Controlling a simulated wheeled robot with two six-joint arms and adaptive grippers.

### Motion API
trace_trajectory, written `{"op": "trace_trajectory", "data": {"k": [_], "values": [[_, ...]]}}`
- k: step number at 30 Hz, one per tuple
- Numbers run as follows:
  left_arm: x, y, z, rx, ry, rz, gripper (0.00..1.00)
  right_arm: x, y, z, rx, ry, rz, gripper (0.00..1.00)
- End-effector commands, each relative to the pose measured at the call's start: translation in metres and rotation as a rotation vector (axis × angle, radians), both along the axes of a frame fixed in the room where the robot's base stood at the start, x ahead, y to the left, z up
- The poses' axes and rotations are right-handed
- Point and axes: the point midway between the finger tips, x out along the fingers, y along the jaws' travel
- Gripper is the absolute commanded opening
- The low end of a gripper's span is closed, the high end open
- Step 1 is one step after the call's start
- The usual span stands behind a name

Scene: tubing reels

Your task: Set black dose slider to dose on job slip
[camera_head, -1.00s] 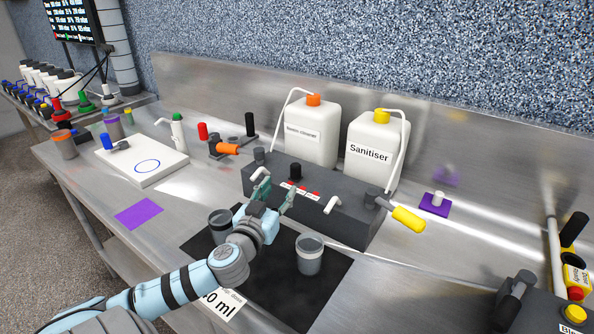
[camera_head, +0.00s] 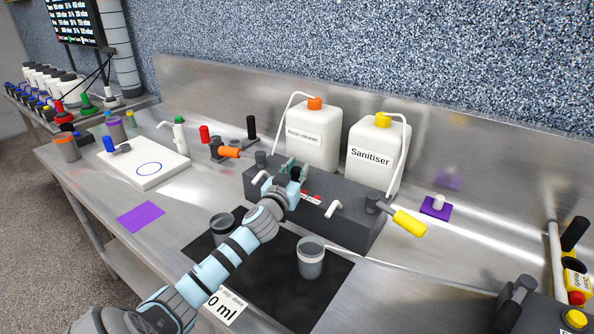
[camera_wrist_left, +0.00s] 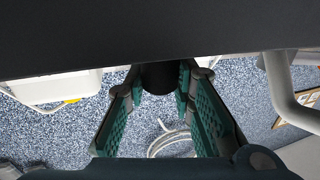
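A dark dosing unit (camera_head: 345,222) stands on the steel counter, with red-and-white marks (camera_head: 310,197) on its front. Its black slider knob (camera_head: 298,173) shows just beside my left gripper (camera_head: 289,172), which reaches up to the unit's front. In the left wrist view the black knob (camera_wrist_left: 158,76) lies between the green-padded fingers (camera_wrist_left: 160,90). The fingers look parted, with no clear grip on it. The job slip (camera_head: 222,304) lies at the front of the black mat; "0 ml" is readable, the rest is covered by my left arm. My right gripper is not in view.
Two grey cups (camera_head: 311,260) (camera_head: 222,228) stand on the black mat (camera_head: 275,285). White resin cleaner (camera_head: 314,140) and Sanitiser (camera_head: 370,155) containers stand behind the unit. A yellow-handled lever (camera_head: 408,222) sticks out at its right. A purple mat (camera_head: 141,217) lies at left.

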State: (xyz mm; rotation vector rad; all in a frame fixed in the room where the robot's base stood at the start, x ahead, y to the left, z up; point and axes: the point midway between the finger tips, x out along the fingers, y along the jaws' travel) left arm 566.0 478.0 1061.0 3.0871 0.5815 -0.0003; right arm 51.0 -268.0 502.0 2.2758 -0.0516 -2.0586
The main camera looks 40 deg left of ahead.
Motion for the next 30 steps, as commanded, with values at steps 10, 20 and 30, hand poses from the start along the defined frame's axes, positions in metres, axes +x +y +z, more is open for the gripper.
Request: {"op": "trace_trajectory", "data": {"k": [10,20,30], "values": [[0.0,-0.002,0.0,-0.001,0.0,0.0,0.0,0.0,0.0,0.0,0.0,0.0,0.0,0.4],[0.004,-0.04,0.0,-0.002,0.0,0.0,0.0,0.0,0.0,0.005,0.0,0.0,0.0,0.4],[0.004,-0.04,0.0,-0.001,0.0,0.001,0.4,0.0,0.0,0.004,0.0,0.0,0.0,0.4]]}}
